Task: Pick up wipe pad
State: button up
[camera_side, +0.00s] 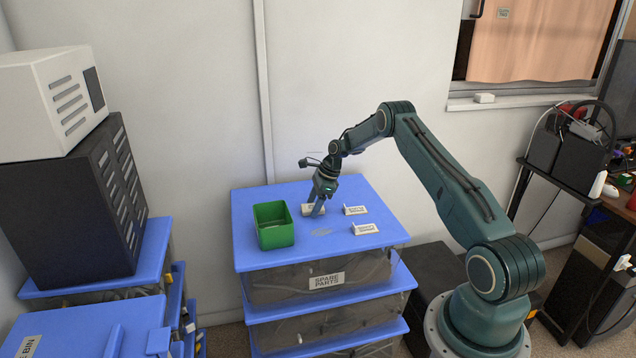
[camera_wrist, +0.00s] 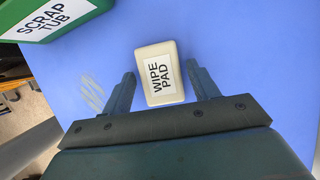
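The wipe pad (camera_wrist: 161,74) is a small cream block with a white label reading "WIPE PAD". It lies on the blue lid. In the wrist view my gripper (camera_wrist: 160,69) is open, with one finger on each side of the pad. The left finger stands clear of it and the right finger is close to its right edge; I cannot tell if they touch. In the side view my gripper (camera_side: 317,212) points down at the lid, partly hiding a pale block (camera_side: 307,209) that appears to be the pad.
A green scrap tub (camera_side: 274,237) stands left of my gripper on the blue lid (camera_side: 250,205); it also shows in the wrist view (camera_wrist: 47,15). Two labelled pale blocks, one behind (camera_side: 355,210) and one nearer (camera_side: 366,229), lie to the right. A pale smear (camera_side: 321,231) marks the lid.

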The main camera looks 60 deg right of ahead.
jog(key=c, duration=0.7)
jog(key=shift+r, duration=0.1)
notch_tip(320, 180, up, 10)
dwell(0.3)
jog(key=shift+o, duration=0.4)
jog(key=shift+f, duration=0.3)
jog(key=shift+f, duration=4.6)
jog(key=o, duration=1)
jog(key=shift+r, duration=0.1)
jog(key=shift+c, duration=0.2)
jog(key=c, duration=1.1)
